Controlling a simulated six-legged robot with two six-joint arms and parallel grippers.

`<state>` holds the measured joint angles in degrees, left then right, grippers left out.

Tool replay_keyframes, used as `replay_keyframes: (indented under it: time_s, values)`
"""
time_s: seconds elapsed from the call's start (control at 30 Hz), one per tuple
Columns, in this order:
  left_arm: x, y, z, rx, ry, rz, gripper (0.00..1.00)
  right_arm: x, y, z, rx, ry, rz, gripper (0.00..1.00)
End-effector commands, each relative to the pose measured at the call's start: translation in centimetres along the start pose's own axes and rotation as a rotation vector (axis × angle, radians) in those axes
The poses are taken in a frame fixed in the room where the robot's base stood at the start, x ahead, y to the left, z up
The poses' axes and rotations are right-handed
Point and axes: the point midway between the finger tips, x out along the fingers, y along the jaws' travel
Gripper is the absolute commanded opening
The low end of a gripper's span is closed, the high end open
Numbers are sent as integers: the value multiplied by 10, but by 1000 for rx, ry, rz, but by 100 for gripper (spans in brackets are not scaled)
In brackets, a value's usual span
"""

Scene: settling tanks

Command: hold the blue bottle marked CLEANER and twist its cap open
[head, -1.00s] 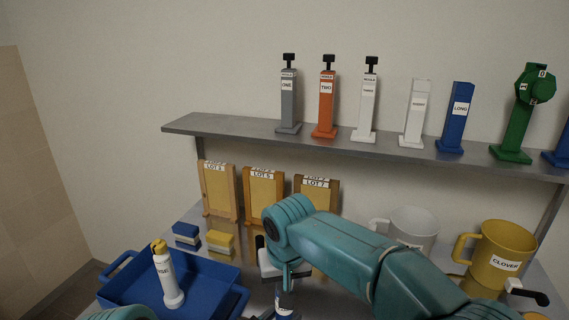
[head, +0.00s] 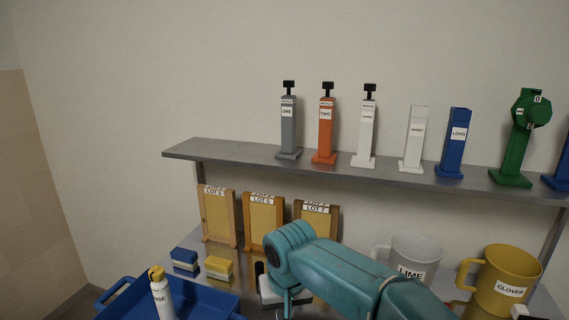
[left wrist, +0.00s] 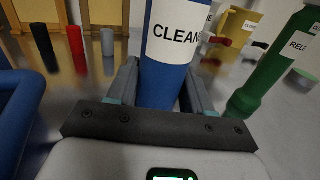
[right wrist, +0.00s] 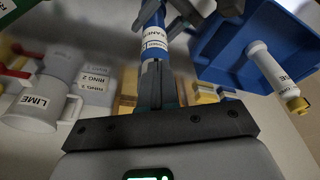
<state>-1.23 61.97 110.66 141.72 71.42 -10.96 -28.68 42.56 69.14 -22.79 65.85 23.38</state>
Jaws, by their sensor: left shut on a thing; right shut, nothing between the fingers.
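The blue bottle marked CLEANER stands between the fingers of my left gripper (left wrist: 158,95), which is shut on its body. The bottle (left wrist: 168,65) fills the upper middle of the left wrist view, its top cut off by the frame. In the right wrist view the bottle (right wrist: 152,42) shows beyond my right gripper's fingertips (right wrist: 154,72), its white label partly visible. The right fingers are together with nothing between them, in line with the bottle; I cannot tell whether they touch it. The cap is not clearly visible. In the head view my right gripper (head: 287,292) hangs low in the middle.
A blue tray (head: 215,300) with a white, yellow-capped bottle (head: 161,297) is at lower left. Sponges (head: 219,267) and wooden frames (head: 264,222) stand behind. Mugs (head: 507,278) are at right. A grey shelf (head: 230,153) with several posts runs above.

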Motion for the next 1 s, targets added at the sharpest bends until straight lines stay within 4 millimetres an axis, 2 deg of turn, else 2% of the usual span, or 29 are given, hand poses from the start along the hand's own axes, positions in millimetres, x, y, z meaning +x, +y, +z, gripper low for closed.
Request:
replay_keyframes:
  time_s: [1.0]
  values:
    - [0,0,0,0,0,-1,8,0,19,0,1,1,1,0]
